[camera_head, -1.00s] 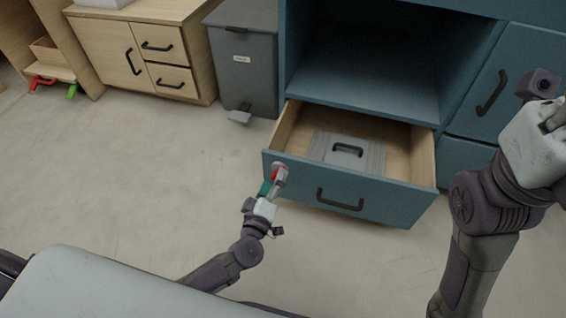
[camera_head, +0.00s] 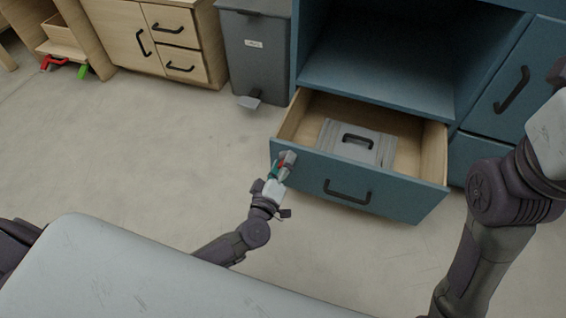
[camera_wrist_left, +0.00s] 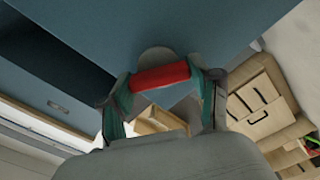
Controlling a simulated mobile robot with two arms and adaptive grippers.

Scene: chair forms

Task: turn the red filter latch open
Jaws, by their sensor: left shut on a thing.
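The red latch (camera_wrist_left: 160,77) is a short red bar on a grey round mount. In the left wrist view it lies almost level across the picture. In the head view only a little red (camera_head: 283,163) shows, at the left end of the open blue drawer's front. My left gripper (camera_head: 284,166) is at that drawer corner. In the wrist view its teal-padded fingers (camera_wrist_left: 161,92) are at the two ends of the red bar, closed on it. The fingers hide much of the latch in the head view. My right gripper's fingers are outside the head view.
The blue drawer (camera_head: 400,203) stands open and holds a grey box with a black handle (camera_head: 358,139). A grey pedal bin (camera_head: 254,55) stands left of the blue cabinet (camera_head: 375,92). The floor (camera_head: 150,150) to the left is clear.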

